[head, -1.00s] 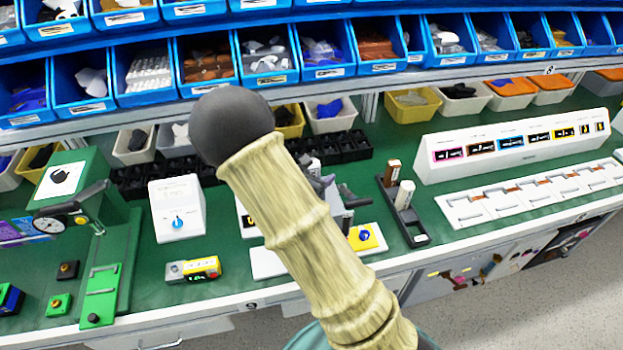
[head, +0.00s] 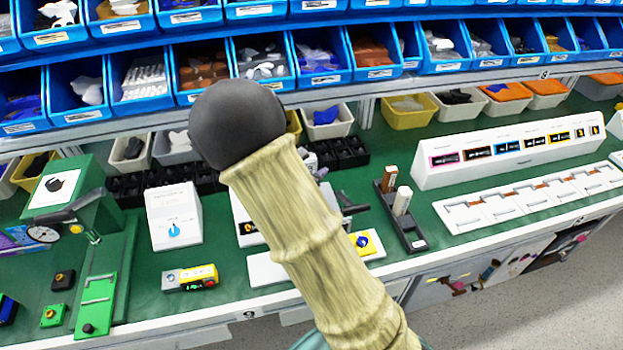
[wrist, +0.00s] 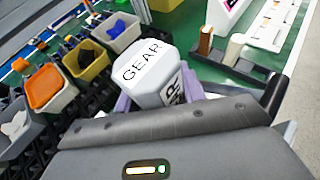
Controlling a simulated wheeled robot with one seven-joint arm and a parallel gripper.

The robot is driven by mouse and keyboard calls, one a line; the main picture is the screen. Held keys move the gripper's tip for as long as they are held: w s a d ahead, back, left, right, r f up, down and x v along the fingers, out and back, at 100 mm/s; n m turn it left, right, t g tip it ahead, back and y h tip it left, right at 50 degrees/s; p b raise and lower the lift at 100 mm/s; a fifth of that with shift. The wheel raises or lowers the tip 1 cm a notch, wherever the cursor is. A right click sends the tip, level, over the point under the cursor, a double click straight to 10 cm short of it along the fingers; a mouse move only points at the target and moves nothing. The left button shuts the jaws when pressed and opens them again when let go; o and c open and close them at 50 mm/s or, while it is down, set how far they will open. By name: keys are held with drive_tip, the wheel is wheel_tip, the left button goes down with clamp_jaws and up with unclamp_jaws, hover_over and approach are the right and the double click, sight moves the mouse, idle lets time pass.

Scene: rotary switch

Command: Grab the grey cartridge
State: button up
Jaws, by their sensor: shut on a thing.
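A pale grey-white block-shaped cartridge marked GEAR (wrist: 143,68) sits between the fingers of my gripper (wrist: 158,95) in the wrist view. My gripper is shut on it, with purple finger pads showing on both sides of its lower part. The cartridge's lower end is hidden by the gripper body. In the head view my arm covers most of the gripper; only a dark part of it (head: 351,209) shows to the right of the arm, above the bench. The cartridge cannot be made out clearly there.
A black holder (head: 413,238) with a brown and a white cylinder stands right of my arm. A white box with a blue dial (head: 174,216) stands left. A long white labelled panel (head: 510,150) is at the right. Bins line the back. Green bench shows between the devices.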

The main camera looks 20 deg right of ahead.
wheel_tip(320, 180, up, 3)
drive_tip(key=shift+r, duration=0.1)
drive_tip(key=s+a+b, duration=0.3)
drive_tip(key=s+a, duration=0.9)
drive_tip(key=shift+s+a, duration=0.35)
drive_tip(key=shift+s, duration=0.05)
